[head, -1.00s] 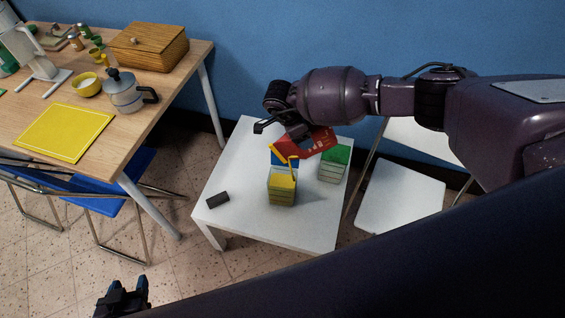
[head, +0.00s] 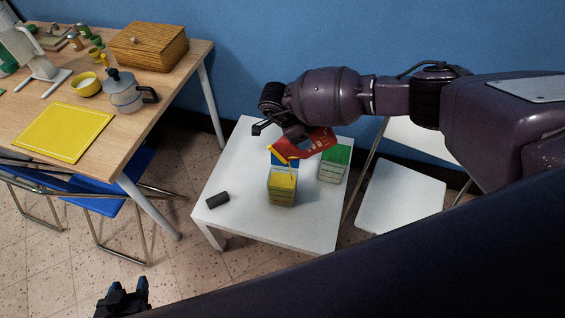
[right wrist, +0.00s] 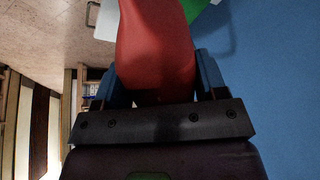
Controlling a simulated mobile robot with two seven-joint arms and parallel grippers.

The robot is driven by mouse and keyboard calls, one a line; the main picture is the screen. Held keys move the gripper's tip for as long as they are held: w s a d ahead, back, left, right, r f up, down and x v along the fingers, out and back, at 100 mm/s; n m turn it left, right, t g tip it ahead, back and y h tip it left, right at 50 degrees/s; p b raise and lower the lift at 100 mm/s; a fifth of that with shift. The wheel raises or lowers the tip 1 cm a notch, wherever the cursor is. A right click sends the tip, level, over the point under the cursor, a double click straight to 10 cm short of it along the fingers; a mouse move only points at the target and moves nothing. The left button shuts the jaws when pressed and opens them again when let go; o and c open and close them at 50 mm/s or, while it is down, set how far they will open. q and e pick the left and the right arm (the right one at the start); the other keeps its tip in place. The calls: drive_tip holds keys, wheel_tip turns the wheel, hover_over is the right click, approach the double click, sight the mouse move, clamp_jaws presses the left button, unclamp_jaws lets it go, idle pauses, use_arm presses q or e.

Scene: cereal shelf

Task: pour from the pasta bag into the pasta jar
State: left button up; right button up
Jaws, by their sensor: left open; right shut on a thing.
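My right gripper (head: 298,136) is shut on the red pasta bag (head: 318,142), above the small white table. The bag is tilted, its yellow-edged end pointing down and left. In the right wrist view the bag (right wrist: 155,50) sits between the two blue fingers. Below that end stands a clear container with yellow at its top (head: 283,184), which looks like the pasta jar. A thin yellowish line shows between bag and jar; I cannot tell whether it is falling pasta. My left gripper (head: 122,290) is open and empty at the bottom left, away from the table.
A green-topped container (head: 334,162) stands right of the jar and a blue-topped one (head: 284,160) behind it. A small dark block (head: 217,200) lies at the table's left. The white table's (head: 300,233) front is clear. A white chair (head: 400,195) stands right.

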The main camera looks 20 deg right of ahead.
drive_tip(key=shift+a+f+h+b, duration=0.35)
drive_tip(key=shift+a+h+b, duration=0.15)
drive_tip(key=shift+h, duration=0.2)
idle(1.6)
drive_tip(key=shift+a+r+h, duration=0.1)
drive_tip(key=shift+a+h, duration=0.3)
drive_tip(key=shift+a, duration=0.05)
idle(1.8)
